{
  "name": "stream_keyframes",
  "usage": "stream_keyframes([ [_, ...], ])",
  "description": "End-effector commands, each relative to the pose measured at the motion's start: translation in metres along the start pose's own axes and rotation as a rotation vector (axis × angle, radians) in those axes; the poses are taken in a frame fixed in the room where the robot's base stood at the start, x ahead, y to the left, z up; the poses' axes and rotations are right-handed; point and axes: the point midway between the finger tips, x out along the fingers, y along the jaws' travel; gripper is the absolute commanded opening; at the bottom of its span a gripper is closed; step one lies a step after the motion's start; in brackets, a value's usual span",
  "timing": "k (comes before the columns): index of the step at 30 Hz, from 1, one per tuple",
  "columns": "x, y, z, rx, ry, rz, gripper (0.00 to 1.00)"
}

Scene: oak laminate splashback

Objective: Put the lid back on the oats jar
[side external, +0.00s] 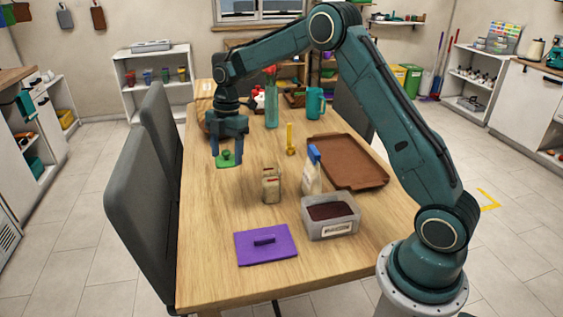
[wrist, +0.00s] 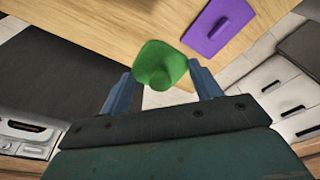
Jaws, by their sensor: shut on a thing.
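My gripper (side external: 227,152) is shut on a green lid (side external: 228,160) with a knob and holds it above the left side of the table. In the wrist view the green lid (wrist: 160,65) shows between the two fingers. A small squarish container (side external: 271,186) with beige sides and some red near its top stands on the table, to the right of and nearer than the lid. It may be the oats jar; its label and mouth are too small to read clearly. The lid is apart from it.
A carton with a blue top (side external: 312,172) and a grey tub of dark contents (side external: 330,222) stand right of the beige container. A purple lid (side external: 265,250) lies in front. A brown tray (side external: 345,150), yellow object (side external: 290,142), teal mug (side external: 316,103) and vase (side external: 271,112) stand farther back.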

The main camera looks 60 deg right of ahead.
Motion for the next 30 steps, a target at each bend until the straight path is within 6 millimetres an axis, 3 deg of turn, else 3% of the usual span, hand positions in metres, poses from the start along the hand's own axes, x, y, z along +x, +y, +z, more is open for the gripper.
stream_keyframes([
  [19, -0.001, -0.002, 0.007, 0.003, 0.000, 0.001, 0.42],
  [23, -0.003, -0.008, 0.025, 0.005, -0.001, 0.002, 0.42],
  [30, -0.010, -0.029, 0.078, 0.005, -0.002, 0.003, 0.42],
])
